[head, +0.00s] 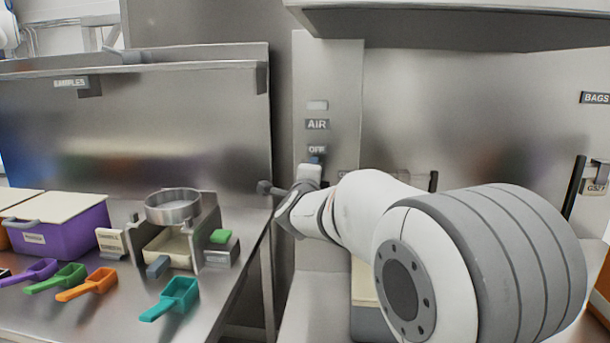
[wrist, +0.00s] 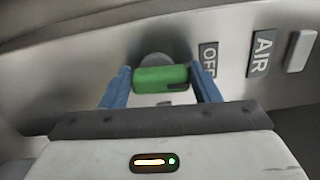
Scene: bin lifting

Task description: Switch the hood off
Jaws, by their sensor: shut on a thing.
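The hood switch shows in the wrist view as a green knob (wrist: 158,78) in front of a round grey base on the steel panel (head: 343,78). My gripper (wrist: 160,72) has its two blue fingers on either side of the green knob and is shut on it. In the head view my gripper (head: 315,160) is at the panel just below the OFF label (head: 317,149), and my arm hides the knob. The AIR label (head: 317,124) is above OFF, with a pale blank plate (head: 317,105) over it. The hood (head: 450,22) overhangs at the top.
A steel bench at left holds a purple bin (head: 62,233), several coloured scoops, and a stand with a round sieve (head: 173,206). The bench edge lies close left of my arm. A BAGS label (head: 596,98) is at far right.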

